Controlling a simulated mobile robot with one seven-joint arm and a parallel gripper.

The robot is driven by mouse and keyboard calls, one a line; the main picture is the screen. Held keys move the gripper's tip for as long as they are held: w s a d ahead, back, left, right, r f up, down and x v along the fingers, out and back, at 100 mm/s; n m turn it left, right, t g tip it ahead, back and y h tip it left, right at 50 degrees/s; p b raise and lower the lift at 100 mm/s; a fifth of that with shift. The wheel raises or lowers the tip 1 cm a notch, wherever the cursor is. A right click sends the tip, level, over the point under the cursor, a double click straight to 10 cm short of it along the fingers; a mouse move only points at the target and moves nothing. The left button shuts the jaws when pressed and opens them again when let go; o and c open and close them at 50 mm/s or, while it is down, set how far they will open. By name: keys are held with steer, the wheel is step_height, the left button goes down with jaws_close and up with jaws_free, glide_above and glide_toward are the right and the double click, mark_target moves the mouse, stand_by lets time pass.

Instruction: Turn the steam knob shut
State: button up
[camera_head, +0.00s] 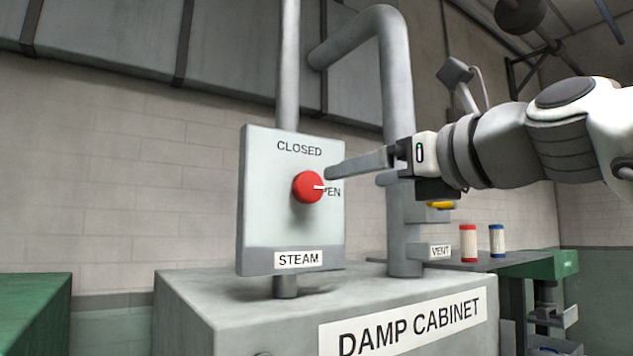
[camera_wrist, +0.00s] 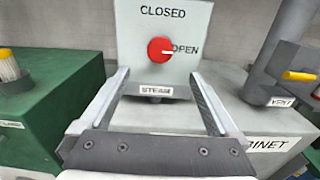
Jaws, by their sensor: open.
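The red round steam knob (camera_head: 308,187) sits on a pale grey panel (camera_head: 260,222) with CLOSED printed above it, OPEN at its right and STEAM below. Its white pointer line points right, at OPEN. The knob also shows in the wrist view (camera_wrist: 160,49), ahead of the fingers. My gripper (camera_head: 331,172) comes in from the right in the head view, with one finger overlapping the panel's right edge. In the wrist view my gripper (camera_wrist: 158,76) is open, its two fingers apart on either side below the knob, with nothing between them. I see no contact with the knob.
The panel stands on a post above the grey damp cabinet (camera_head: 215,300). A thick grey pipe (camera_head: 398,110) rises behind my gripper, beside a VENT label and yellow handle (camera_head: 441,205).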

mark_target(312, 187)
steer(key=p+x, duration=0.1)
steer(key=x, duration=1)
steer(key=shift+w+a, duration=0.25)
steer(key=shift+w, duration=0.05)
steer(key=c, duration=1.4)
steer(key=shift+o, duration=0.2)
